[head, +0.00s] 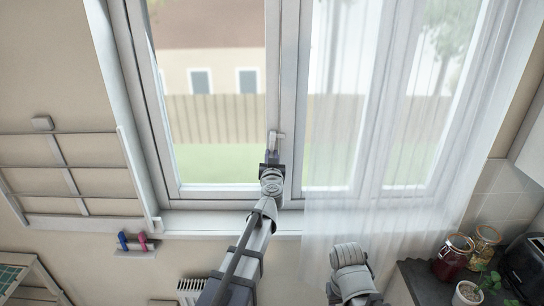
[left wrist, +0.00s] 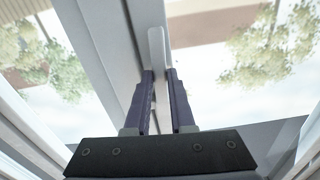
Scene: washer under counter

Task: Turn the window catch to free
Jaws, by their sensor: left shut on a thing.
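The window catch (head: 275,135) is a small light handle on the middle frame of the window (head: 284,60). In the left wrist view the catch (left wrist: 156,50) is a pale upright lever standing between the two dark fingers. My left gripper (head: 271,154) reaches up to the catch and is shut on it; the fingers (left wrist: 160,90) sit on either side of the lever. The fingers and wrist hide the catch's lower part in the head view. My right arm (head: 350,270) shows at the bottom, right of centre; its fingertips cannot be made out.
A sheer white curtain (head: 385,120) hangs over the right half of the window. Jars (head: 453,258), a plant pot (head: 467,293) and a dark appliance (head: 525,262) stand on the counter at lower right.

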